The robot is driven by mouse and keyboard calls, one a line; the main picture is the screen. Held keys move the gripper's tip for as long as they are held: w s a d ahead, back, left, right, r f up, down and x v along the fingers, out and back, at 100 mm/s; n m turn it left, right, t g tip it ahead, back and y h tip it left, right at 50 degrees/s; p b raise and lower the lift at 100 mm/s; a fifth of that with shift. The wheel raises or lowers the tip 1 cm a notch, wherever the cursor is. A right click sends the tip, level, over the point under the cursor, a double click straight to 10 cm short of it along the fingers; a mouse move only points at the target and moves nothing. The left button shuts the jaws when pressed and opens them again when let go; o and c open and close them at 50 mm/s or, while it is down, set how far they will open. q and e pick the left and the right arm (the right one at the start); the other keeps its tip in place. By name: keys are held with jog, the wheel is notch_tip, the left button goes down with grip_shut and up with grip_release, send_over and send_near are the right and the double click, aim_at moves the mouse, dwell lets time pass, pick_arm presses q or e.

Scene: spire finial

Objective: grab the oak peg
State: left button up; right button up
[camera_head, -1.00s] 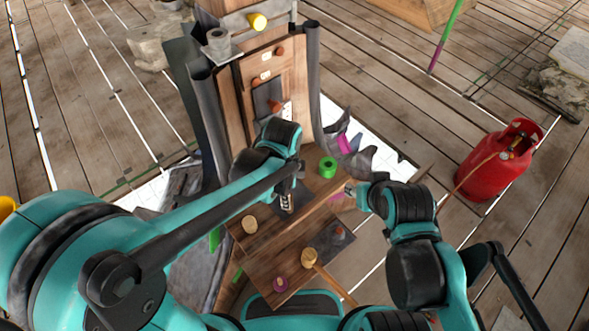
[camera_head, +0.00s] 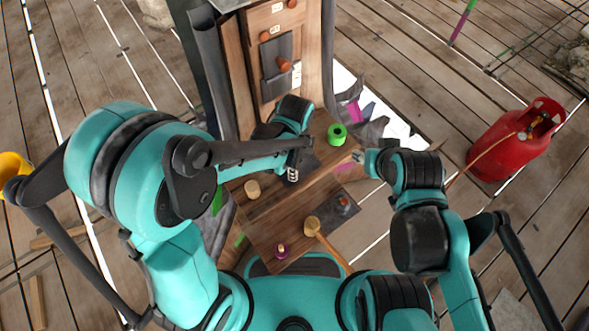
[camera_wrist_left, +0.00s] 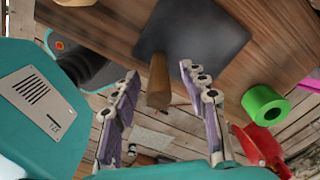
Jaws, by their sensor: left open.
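The oak peg (camera_wrist_left: 159,86) is a short brown wooden cylinder in the left wrist view. It stands out from a dark square plate (camera_wrist_left: 205,38) on the wooden bench. My left gripper (camera_wrist_left: 159,68) is open, with one finger on each side of the peg in that view; I cannot tell whether either touches it. In the head view my left gripper (camera_head: 293,173) is over the dark plate (camera_head: 308,164), and the peg is not distinguishable there. My right gripper (camera_head: 362,157) is at the bench's right edge, too small to read.
A green roll (camera_head: 337,134) stands right of the left gripper. A panel with orange knobs (camera_head: 284,65) rises behind.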

pick_arm(q)
grip_shut()
jog(key=shift+r, duration=0.1)
